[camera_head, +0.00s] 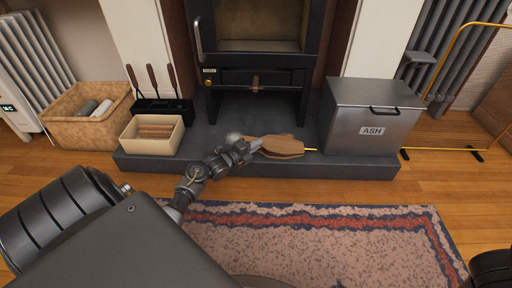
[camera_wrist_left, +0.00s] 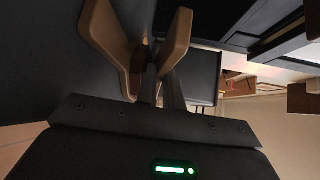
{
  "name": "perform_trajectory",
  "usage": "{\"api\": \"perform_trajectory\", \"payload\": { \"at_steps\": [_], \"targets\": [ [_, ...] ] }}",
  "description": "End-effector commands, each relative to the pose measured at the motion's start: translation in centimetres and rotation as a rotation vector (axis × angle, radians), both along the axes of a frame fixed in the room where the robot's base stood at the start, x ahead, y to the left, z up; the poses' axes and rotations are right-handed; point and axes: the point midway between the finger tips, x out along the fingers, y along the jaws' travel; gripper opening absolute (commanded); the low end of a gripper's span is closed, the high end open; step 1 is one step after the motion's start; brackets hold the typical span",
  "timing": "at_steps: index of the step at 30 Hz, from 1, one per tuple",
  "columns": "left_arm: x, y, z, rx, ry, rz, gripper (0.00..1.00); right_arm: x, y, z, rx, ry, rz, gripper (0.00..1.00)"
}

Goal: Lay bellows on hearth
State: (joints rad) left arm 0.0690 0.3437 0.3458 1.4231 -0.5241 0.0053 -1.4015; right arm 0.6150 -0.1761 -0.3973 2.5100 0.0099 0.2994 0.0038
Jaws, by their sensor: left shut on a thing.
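The bellows (camera_head: 282,147) are brown and wooden with a thin brass nozzle pointing right. They lie flat-wise over the front part of the dark grey hearth (camera_head: 228,162); I cannot tell whether they touch it. My left gripper (camera_head: 252,145) is shut on their handle end at the left. My right gripper is not in view.
A metal ash box (camera_head: 370,115) stands on the hearth's right end. A tan box of sticks (camera_head: 152,146) and a black tool stand (camera_head: 162,108) stand at its left. The stove (camera_head: 256,80) is behind. A wicker basket (camera_head: 65,130) and patterned rug (camera_head: 320,245) are on the floor.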

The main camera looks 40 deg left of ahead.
Motion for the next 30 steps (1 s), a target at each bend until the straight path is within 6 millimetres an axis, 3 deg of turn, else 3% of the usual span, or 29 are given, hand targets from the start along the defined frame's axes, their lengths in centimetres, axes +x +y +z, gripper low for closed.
{"api": "perform_trajectory", "payload": {
  "at_steps": [9,10,15,25,30],
  "targets": [
    [0.0,0.0,-0.1,0.001,-0.003,0.000,0.00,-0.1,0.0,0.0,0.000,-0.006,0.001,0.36],
    [0.0,0.0,-0.2,0.001,0.001,0.000,0.10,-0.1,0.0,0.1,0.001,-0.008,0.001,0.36],
    [0.0,0.0,-0.1,0.001,0.001,0.000,0.31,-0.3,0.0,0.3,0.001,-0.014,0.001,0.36],
    [0.0,0.0,0.4,0.000,0.000,0.000,0.31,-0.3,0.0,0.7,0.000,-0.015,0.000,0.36],
    [-2.5,0.3,0.8,0.003,0.005,-0.001,0.31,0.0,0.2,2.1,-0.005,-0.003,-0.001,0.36]
  ]
}}
